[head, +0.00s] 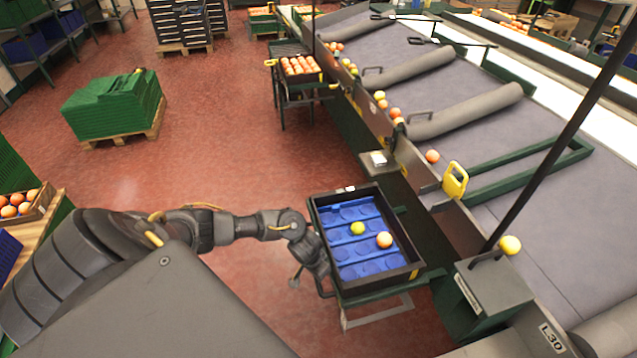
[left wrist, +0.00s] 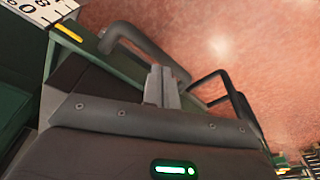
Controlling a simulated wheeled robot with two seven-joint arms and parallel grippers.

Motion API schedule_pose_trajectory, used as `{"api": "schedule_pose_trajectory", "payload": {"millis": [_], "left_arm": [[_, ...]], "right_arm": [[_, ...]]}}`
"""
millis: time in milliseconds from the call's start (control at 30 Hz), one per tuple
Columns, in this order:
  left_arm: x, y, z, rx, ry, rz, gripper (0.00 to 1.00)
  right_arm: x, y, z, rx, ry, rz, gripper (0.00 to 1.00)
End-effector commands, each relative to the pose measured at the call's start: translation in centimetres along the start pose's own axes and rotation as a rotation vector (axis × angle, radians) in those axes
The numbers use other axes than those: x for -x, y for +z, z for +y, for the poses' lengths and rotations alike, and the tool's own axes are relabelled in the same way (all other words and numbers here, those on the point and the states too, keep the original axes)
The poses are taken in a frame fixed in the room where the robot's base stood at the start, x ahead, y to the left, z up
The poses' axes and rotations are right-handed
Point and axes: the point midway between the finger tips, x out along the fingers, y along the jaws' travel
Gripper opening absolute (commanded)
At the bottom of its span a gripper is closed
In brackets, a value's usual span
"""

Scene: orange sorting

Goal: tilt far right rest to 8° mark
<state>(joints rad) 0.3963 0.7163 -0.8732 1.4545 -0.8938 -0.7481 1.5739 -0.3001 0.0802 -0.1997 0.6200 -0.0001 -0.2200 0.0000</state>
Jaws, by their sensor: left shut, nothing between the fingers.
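A green tilting rest (head: 385,285) holds a black crate (head: 415,262) with a blue cupped insert (head: 345,213), a yellow-green fruit (head: 358,228) and an orange (head: 384,240). My left gripper (head: 322,283) is at the rest's left side, below the crate's rim, its fingertips mostly hidden. In the left wrist view my left gripper (left wrist: 162,72) is shut and empty, close to a bent grey handle (left wrist: 145,45); I cannot tell if they touch. A white scale (left wrist: 45,10) with black digits is cut off at top left, near a yellow mark (left wrist: 68,32) on a green bar. My right gripper is out of view.
A sorting conveyor (head: 450,150) with grey padded dividers runs along the right, with a yellow bracket (head: 455,180) on its edge. Another rest with a crate of oranges (head: 300,66) stands farther back. Green crates (head: 112,103) sit on a pallet at left. The red floor between is clear.

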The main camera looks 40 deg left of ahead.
Motion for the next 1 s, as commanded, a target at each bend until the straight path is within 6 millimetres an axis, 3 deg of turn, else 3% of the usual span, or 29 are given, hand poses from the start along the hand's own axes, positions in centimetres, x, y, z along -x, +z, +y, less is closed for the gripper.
{"api": "schedule_pose_trajectory", "payload": {"millis": [1000], "left_arm": [[-1.3,0.3,0.0,0.000,0.001,0.000,0.00]], "right_arm": [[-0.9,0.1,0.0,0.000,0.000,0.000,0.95]]}}
